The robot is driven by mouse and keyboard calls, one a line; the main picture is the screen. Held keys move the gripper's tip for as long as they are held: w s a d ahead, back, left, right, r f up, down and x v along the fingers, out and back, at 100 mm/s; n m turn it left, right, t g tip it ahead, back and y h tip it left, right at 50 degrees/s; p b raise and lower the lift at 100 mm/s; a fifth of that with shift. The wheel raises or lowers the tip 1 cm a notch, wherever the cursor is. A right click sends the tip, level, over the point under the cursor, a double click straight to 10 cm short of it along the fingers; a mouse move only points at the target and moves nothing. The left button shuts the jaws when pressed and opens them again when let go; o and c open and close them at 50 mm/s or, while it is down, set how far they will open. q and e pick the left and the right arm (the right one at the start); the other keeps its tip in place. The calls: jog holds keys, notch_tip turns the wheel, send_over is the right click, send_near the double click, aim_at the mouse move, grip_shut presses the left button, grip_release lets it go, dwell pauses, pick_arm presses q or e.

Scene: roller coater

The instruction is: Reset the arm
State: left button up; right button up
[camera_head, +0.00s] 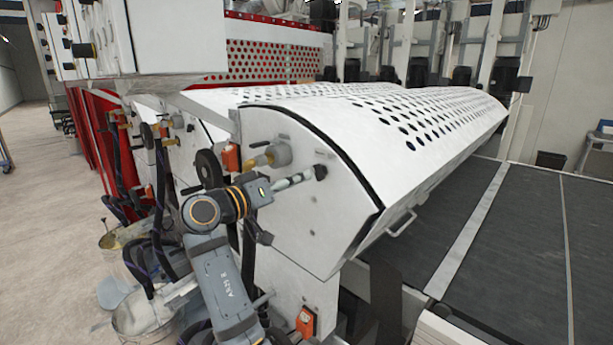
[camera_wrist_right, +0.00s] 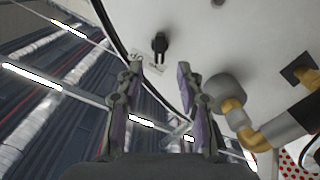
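My right arm (camera_head: 222,268) rises from the bottom of the head view to the white end panel of the roller coater (camera_head: 325,225). My right gripper (camera_head: 303,177) is in front of that panel, pointing at a small black knob (camera_head: 320,172). In the right wrist view, the two fingers of the right gripper (camera_wrist_right: 160,75) are apart, with nothing between them. The black knob (camera_wrist_right: 160,44) stands on the white panel beyond the fingertips and looks clear of them. My left gripper is not in view.
A brass fitting (camera_head: 262,158) sticks out close above my right gripper; it also shows in the right wrist view (camera_wrist_right: 232,106). Hoses, an orange box (camera_head: 306,322) and buckets (camera_head: 140,312) crowd the arm. Open floor (camera_head: 40,220) lies at the left.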

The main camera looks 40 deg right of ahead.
jog(key=shift+s+a, duration=0.1)
jog(key=shift+a, duration=1)
jog(key=shift+d, duration=0.1)
